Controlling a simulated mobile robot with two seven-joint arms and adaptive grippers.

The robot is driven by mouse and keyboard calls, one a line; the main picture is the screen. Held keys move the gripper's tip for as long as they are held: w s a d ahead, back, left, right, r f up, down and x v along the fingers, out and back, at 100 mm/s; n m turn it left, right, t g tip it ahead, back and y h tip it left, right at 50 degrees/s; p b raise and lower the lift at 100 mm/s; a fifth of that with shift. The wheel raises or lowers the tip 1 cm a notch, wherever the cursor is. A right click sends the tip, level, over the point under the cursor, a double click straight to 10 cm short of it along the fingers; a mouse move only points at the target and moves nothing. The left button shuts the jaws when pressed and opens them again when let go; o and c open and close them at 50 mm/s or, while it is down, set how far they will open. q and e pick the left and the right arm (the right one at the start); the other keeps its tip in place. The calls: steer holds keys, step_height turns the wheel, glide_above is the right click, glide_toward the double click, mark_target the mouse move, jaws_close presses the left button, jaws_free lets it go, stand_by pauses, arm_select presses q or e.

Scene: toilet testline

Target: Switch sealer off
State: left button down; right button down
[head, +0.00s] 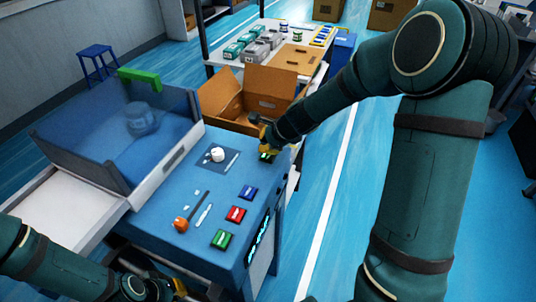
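The sealer is a blue machine (165,230) with a flat control top. It carries a blue button (248,192), a red button (236,214), a green button (222,239), a white knob (217,155) and an orange-balled lever (181,224). A small switch (266,156) with a green-lit face sits at the far right corner. My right gripper (269,147) is right at this switch, pointing down and partly covering it; contact and finger opening are unclear. My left gripper (165,290) is low at the bottom edge, in front of the sealer, its fingers mostly hidden.
A clear bluish cover with a green handle (140,79) stands at the sealer's left, beside a white side shelf (70,205). An open cardboard box (228,106) is just behind the panel. A table with grey and green packs (257,50) stands farther back.

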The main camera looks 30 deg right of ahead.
steer(key=shift+f, duration=0.15)
steer(key=shift+f+b, duration=0.35)
steer(key=shift+b, duration=0.1)
steer(key=shift+f, duration=0.1)
stand_by(0.5)
steer(key=shift+r+p, duration=0.45)
steer(key=shift+r, duration=0.15)
step_height(320, 180, up, 6)
steer(key=p, duration=0.6)
stand_by(0.3)
